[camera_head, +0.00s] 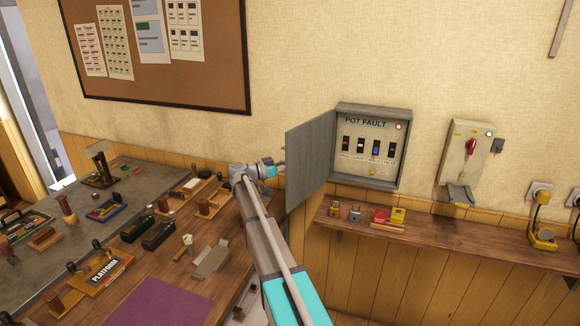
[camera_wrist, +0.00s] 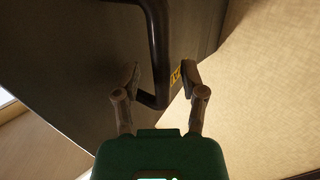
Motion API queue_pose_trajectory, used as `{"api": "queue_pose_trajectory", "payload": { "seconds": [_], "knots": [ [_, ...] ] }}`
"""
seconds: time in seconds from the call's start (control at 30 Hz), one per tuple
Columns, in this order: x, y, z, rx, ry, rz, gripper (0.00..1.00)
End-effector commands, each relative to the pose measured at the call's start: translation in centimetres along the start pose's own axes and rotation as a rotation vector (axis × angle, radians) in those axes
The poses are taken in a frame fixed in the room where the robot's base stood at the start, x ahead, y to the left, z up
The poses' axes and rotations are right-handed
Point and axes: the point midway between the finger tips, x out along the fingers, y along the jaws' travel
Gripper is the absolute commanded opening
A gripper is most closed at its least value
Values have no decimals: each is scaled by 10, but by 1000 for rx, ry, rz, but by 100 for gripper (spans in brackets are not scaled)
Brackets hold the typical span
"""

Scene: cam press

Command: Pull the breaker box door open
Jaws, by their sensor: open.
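The breaker box (camera_head: 371,147) is a grey box on the wall, with several switches and a "POT FAULT" label inside. Its grey door (camera_head: 310,165) stands swung open to the left. The wrist view shows the door's dark face (camera_wrist: 70,60) and a black bar handle (camera_wrist: 157,50) running down it. My gripper (camera_head: 280,168) is at the door's left edge. In the wrist view my gripper (camera_wrist: 161,82) has its fingers apart, one on each side of the handle's lower part. I cannot tell whether either finger touches the handle.
A wooden shelf (camera_head: 460,241) below the box holds small padlocks and blocks. A switch box (camera_head: 464,155) with a red handle is to the right. A cluttered workbench (camera_head: 190,285) lies at left, under a corkboard (camera_head: 200,85). The wall beside the door is clear.

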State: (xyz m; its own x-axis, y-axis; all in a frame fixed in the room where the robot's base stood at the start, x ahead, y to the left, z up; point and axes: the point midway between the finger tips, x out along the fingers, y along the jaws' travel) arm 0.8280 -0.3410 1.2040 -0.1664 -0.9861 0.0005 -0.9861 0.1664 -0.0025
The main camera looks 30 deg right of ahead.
Motion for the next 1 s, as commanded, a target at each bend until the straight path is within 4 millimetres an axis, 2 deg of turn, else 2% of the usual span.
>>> {"api": "queue_pose_trajectory", "payload": {
  "seconds": [0.17,0.37,1.0],
  "knots": [
    [-2,0,0,0,0,0,54],
    [-14,0,0,0,-1,-2,54],
    [-104,-1,0,0,-1,-1,54]
  ]
}}
